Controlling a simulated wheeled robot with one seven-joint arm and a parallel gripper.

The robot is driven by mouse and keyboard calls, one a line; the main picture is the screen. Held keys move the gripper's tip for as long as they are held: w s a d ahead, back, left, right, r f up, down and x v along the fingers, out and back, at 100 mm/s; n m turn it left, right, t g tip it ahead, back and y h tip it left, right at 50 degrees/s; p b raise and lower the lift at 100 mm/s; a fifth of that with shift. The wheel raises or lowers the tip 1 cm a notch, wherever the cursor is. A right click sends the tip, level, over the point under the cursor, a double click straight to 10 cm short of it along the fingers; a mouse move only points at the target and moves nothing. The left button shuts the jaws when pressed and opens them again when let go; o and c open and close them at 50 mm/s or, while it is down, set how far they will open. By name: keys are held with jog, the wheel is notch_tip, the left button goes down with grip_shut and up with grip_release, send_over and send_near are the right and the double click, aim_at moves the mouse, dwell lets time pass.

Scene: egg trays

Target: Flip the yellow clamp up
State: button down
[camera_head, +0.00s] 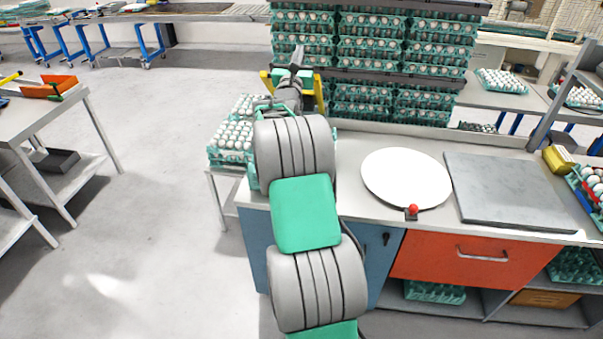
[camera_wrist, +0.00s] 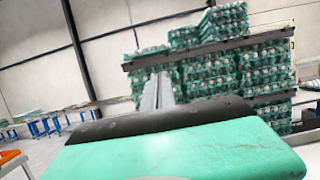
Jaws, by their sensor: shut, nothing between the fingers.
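My gripper (camera_head: 298,56) is shut and empty, raised in front of the egg-tray stack. Its closed fingers (camera_wrist: 156,92) also point up toward the stack in the wrist view. Yellow parts, which look like the yellow clamp (camera_head: 319,95), show on both sides of my wrist, just below the fingers in the head view. The middle is hidden by my arm, so I cannot tell its angle or whether I touch it. I cannot make out the clamp in the wrist view.
Tall stacks of teal egg trays (camera_head: 370,48) stand behind the counter, with dark bars (camera_wrist: 200,46) across them. A white round plate (camera_head: 405,178) and grey slab (camera_head: 515,190) lie on the counter at right. Egg trays (camera_head: 232,137) sit left of my arm. The floor at left is open.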

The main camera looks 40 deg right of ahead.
jog(key=shift+x, duration=0.8)
jog(key=shift+w+a+r, duration=0.1)
jog(key=shift+r, duration=0.05)
dwell(0.4)
jog(key=s+a+f+b, duration=0.5)
jog(key=a+f+b, duration=0.2)
jog(key=f, duration=0.2)
jog(key=shift+s+a+f, duration=0.15)
jog(key=shift+s+f, duration=0.1)
